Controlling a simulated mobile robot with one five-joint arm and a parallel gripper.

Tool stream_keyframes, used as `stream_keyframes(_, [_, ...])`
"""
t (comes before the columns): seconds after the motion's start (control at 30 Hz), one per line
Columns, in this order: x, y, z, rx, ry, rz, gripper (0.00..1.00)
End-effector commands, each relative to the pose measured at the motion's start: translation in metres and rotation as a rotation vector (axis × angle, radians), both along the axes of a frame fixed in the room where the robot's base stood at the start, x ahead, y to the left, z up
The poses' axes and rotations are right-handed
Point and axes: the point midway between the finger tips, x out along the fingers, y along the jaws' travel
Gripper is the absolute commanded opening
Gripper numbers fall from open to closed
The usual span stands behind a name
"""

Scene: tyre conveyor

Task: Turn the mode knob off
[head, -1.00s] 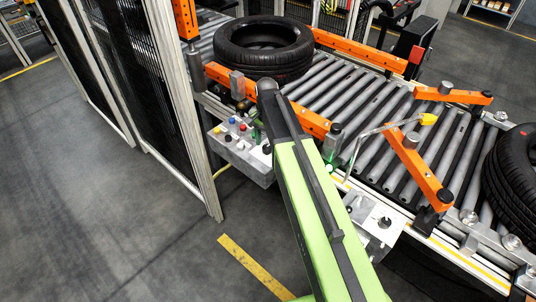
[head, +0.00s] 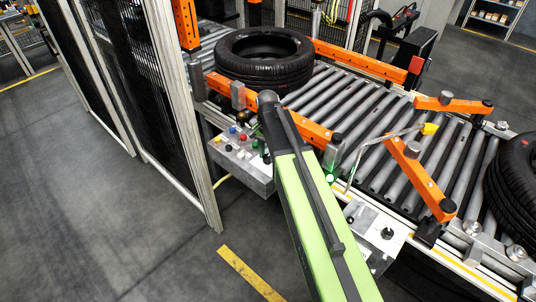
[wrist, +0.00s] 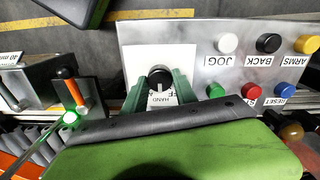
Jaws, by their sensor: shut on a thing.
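The black mode knob (wrist: 160,77) sits on a white label plate (wrist: 139,62) on the grey control panel (wrist: 190,32) in the wrist view. Upside-down lettering, including HAND, shows just below the knob and is partly hidden. The green fingers of my gripper (wrist: 161,88) stand on either side of the knob, shut on it. In the head view the control box (head: 232,166) is beside the conveyor; my arm covers its right end, and the knob and fingertips cannot be made out there.
JOG (wrist: 227,43), BACK (wrist: 268,43) and ARMS (wrist: 306,44) buttons sit beside the knob, with green, red and blue buttons in the other row. A tyre (head: 264,56) lies on the roller conveyor (head: 365,118). A mesh fence (head: 125,70) stands left of the box.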

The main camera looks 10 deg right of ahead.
Motion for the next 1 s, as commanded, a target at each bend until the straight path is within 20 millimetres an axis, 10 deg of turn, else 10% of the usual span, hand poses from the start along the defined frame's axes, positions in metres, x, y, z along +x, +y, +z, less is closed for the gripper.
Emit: stream_keyframes(1.0, [0.0012,0.0008,0.0000,0.001,-0.004,0.675,0.00])
